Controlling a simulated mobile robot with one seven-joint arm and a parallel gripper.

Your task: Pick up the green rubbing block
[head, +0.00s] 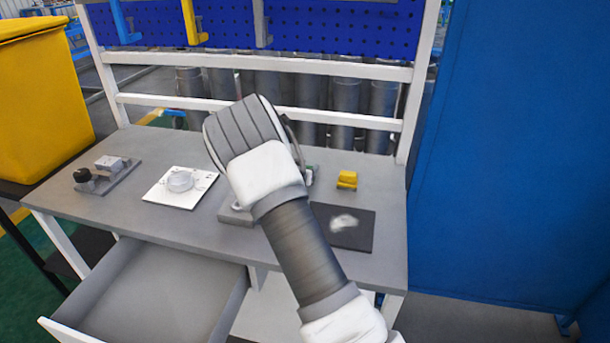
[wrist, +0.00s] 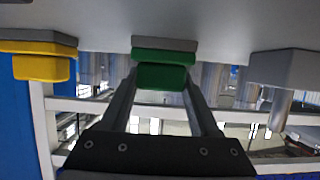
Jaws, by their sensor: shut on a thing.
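The green rubbing block (wrist: 163,57) shows in the wrist view, which looks upside down. It has a green body and a grey pad on the side facing the bench top. My gripper (wrist: 162,76) is shut on it, with one finger on each side. The pad is close to the bench top; I cannot tell whether it touches. In the head view my arm hides the gripper's fingers and the block.
A yellow block (head: 347,179) stands on the grey bench (head: 195,231), near a dark mat (head: 360,238). A white plate with a clear round dish (head: 180,181) and a small fixture (head: 108,172) are to the left. A drawer (head: 150,295) is open below.

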